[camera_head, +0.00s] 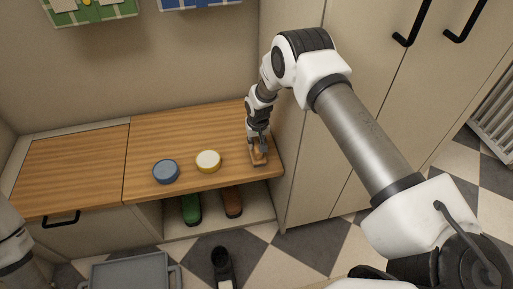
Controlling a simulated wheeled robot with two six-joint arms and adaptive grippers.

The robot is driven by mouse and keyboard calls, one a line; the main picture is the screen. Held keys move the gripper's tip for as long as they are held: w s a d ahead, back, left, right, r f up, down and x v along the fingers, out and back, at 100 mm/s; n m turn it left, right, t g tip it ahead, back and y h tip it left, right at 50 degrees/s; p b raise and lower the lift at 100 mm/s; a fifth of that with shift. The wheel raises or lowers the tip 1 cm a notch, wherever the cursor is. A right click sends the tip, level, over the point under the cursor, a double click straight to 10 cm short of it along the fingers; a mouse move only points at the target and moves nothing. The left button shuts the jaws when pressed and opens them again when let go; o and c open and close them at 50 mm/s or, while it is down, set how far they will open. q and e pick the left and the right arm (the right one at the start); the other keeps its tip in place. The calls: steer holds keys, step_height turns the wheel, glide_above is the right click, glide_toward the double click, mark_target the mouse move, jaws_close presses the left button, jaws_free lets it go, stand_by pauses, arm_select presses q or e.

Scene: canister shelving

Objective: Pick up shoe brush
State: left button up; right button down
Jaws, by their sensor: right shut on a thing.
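The shoe brush (259,160) is a small brown wooden block at the right end of the wooden bench top, close to the tall cabinet. My right gripper (260,151) reaches down over it from above and is shut on it. The brush appears to be at the bench surface; I cannot tell whether it is touching or slightly raised. The fingers hide part of it. My left gripper is not in view; only a piece of my left arm shows at the left edge.
A blue round tin (166,171) and a yellow-white round tin (208,161) stand on the bench top (150,140). Green (191,209) and brown (232,203) items sit in the shelf below. A grey tray (130,272) and a dark boot-like item (222,265) are on the floor.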

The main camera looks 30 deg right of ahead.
steer(key=shift+r, duration=0.55)
steer(key=r, duration=0.1)
steer(key=s+r, duration=0.1)
steer(key=shift+a+r+p, duration=0.3)
steer(key=shift+a+p, duration=0.05)
steer(key=shift+p, duration=0.05)
steer(key=s+a+r, duration=0.1)
steer(key=s+a, duration=0.8)
steer(key=s, duration=0.3)
steer(key=shift+r+p, duration=0.15)
steer(key=shift+p, duration=0.3)
steer(key=shift+w, duration=0.1)
